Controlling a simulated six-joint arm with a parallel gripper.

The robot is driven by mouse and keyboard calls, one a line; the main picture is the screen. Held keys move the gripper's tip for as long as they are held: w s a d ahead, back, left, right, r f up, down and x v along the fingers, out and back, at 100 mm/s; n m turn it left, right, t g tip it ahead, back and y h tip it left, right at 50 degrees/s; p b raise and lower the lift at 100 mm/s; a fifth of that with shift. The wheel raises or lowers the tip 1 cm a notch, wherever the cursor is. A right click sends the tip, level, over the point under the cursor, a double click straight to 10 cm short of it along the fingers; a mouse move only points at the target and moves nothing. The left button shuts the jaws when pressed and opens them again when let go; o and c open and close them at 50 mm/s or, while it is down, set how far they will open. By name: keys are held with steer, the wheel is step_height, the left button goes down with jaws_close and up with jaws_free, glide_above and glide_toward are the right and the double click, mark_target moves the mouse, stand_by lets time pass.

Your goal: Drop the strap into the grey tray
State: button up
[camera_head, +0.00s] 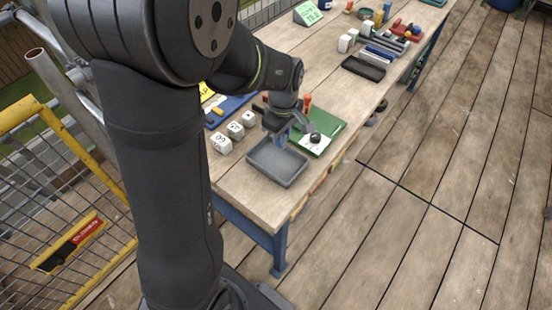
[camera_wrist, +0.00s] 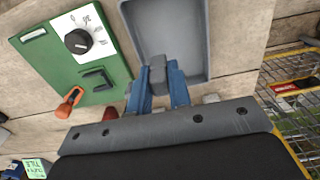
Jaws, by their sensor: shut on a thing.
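The grey tray (camera_head: 268,168) lies on the near end of the wooden workbench, and its inside looks empty. It also shows at the top of the wrist view (camera_wrist: 196,18). My gripper (camera_head: 281,139) is at the tray's far edge, pointing down. In the wrist view, its blue fingers (camera_wrist: 158,78) are shut on a small grey piece, which I take to be the strap (camera_wrist: 156,68). The piece overlaps the tray's near-left part in that view. I cannot tell its height above the tray floor. In the head view it is hidden by my gripper.
A green panel (camera_wrist: 50,58) with a dial (camera_wrist: 78,41) and an orange-handled tool (camera_wrist: 69,103) lie beside the tray. White numbered blocks (camera_head: 221,143) stand left of it. A black tray (camera_head: 364,68) and other parts are farther along the bench (camera_head: 330,88).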

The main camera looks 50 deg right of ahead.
steer(key=o, duration=0.9)
steer(key=shift+r, duration=0.1)
step_height(320, 180, up, 17)
steer(key=shift+r, duration=0.15)
step_height(320, 180, down, 17)
steer(key=shift+f, duration=0.2)
steer(key=shift+r, duration=1.1)
